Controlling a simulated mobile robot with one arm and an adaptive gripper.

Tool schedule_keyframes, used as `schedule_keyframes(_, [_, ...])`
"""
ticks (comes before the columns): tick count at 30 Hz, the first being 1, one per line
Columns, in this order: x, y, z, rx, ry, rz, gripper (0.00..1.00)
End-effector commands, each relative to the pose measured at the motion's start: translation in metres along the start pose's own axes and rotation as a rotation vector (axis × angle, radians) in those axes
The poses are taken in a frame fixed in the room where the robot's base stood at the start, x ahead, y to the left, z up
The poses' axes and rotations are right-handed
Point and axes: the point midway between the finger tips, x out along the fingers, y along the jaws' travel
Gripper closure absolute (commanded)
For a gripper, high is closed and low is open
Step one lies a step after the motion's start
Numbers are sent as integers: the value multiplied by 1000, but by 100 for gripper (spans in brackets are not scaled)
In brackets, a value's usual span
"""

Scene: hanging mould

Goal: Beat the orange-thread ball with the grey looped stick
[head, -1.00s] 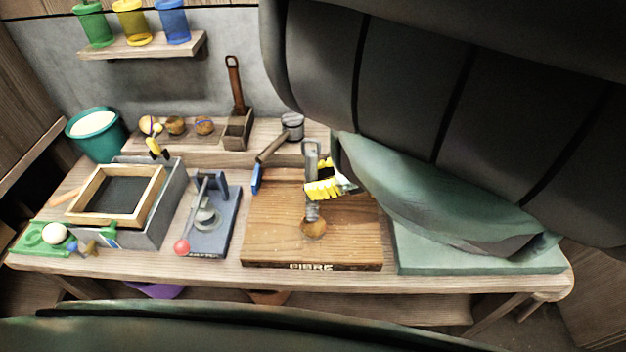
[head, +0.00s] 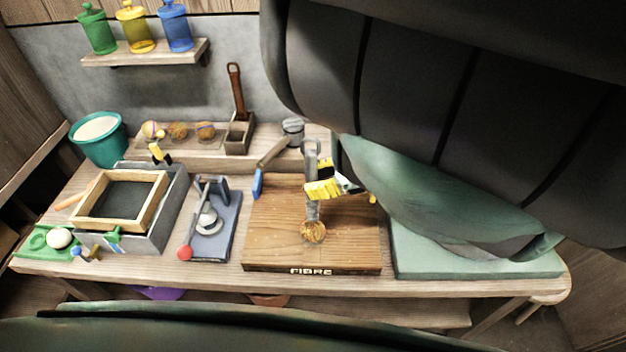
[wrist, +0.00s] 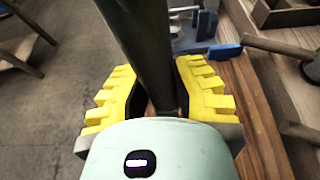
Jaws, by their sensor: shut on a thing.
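A brown fibre ball (head: 313,233) rests on the wooden board (head: 270,235) marked FIBRE, near its front edge. Its thread colour is too small to tell. The grey looped stick (head: 311,165) is upright in the head view, its loop at the top. Its lower end is right over the ball; I cannot tell whether it touches. My gripper (head: 325,188), with yellow fingers, is shut on the stick's middle. In the wrist view, the stick (wrist: 143,50) shows as a dark shaft between the yellow fingers of my gripper (wrist: 158,95).
Several thread-wrapped balls (head: 178,131) sit on the raised back ledge. A hammer (head: 270,155) lies behind the board. A blue-based press with a red knob (head: 185,253) and a framed grey box (head: 170,215) stand left. A green mat (head: 470,262) lies right, under my arm.

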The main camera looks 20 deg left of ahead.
Motion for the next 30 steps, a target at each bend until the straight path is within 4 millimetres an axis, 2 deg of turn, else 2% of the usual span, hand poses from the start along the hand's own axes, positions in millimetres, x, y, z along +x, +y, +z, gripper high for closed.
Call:
schedule_keyframes(1, [7,0,-15,0,-1,1,100])
schedule_keyframes(4, [13,0,-29,0,-1,1,100])
schedule_keyframes(11, [6,0,-14,0,0,0,100])
schedule_keyframes(18, [-7,0,19,0,0,0,100])
schedule_keyframes(26, [-6,0,16,0,-1,0,100])
schedule_keyframes(30, [-8,0,22,0,-1,0,100])
